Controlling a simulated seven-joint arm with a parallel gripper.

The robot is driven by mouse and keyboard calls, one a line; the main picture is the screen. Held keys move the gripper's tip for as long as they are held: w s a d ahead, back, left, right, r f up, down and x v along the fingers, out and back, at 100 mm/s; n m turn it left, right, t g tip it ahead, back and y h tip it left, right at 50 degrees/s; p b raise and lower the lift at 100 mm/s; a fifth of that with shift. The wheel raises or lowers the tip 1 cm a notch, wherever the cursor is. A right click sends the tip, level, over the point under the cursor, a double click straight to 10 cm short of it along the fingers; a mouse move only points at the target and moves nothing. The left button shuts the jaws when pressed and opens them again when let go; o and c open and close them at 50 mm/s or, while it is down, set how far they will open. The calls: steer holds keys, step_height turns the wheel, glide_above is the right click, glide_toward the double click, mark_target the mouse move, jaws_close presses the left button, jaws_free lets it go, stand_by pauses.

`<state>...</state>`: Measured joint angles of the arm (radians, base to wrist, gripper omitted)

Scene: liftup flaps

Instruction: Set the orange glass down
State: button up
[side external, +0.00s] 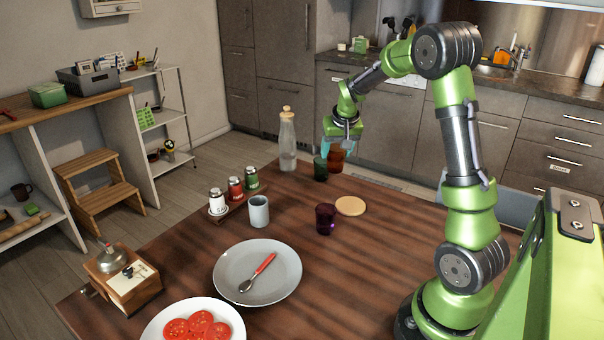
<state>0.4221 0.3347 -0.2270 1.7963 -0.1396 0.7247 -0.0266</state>
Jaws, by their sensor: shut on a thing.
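The orange glass (337,161) is at the far side of the wooden table, upright as far as I can see. My gripper (339,148) is above it, with its pale blue fingers shut on the glass's upper part. The fingers hide some of its rim. I cannot tell whether its base touches the table. A dark green glass (320,171) stands just left of it, very close in the picture. A round tan coaster (351,206) lies on the table nearer the camera, with nothing on it.
A purple glass (326,219) stands left of the coaster. A corked bottle (287,143), a shaker rack (234,204) and a grey cup (259,211) stand further left. A grey plate with a spoon (230,275) and a tomato plate (161,326) are in front. The table (385,240) is clear right of the coaster.

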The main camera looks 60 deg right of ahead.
steer(key=s, duration=0.5)
glide_above(351, 204)
step_height(351, 204, down, 5)
steer(key=shift+n, duration=0.3)
steer(key=shift+a+f, duration=0.1)
steer(key=shift+f, duration=2.2)
steer(key=shift+f, duration=0.1)
steer(key=o, duration=1.1)
